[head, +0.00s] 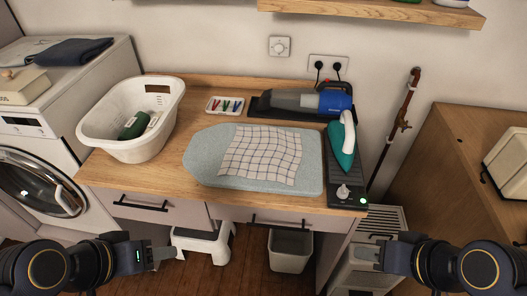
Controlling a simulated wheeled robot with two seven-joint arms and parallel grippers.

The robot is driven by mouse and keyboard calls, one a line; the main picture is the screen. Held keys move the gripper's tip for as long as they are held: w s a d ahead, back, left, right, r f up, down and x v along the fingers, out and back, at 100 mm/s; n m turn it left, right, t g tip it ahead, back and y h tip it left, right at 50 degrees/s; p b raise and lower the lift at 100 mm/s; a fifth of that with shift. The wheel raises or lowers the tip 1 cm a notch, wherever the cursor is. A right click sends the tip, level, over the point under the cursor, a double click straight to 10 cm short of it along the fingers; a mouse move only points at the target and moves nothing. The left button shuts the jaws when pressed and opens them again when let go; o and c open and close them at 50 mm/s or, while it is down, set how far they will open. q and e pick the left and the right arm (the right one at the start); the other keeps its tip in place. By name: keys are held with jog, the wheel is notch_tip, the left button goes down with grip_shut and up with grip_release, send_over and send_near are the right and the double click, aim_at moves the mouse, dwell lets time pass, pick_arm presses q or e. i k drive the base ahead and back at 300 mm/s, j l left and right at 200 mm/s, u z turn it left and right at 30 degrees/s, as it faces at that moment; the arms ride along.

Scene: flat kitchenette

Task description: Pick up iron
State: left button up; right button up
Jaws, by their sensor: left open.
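The iron (343,146) has a teal body and a white handle. It stands on a dark base (347,187) at the right end of the wooden counter, beside the ironing pad. My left gripper (172,253) is open and empty at the lower left, in front of the counter and below its top. My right gripper (358,254) is at the lower right, in front of the counter and well below the iron. Its fingers are seen too small to tell their opening.
A grey ironing pad (205,158) with a checked cloth (262,155) covers the counter's middle. A white basket (105,130) stands left. A blue handheld vacuum (334,102) lies behind the iron. A shelf (370,9) hangs above; a wooden cabinet (440,165) stands right.

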aim_at(341, 133)
jog(key=i+l+u, duration=0.2)
jog(key=l, duration=0.15)
jog(key=i+l+u, duration=0.2)
jog(key=l, duration=0.2)
jog(key=l+u, duration=0.2)
jog(key=l, duration=0.2)
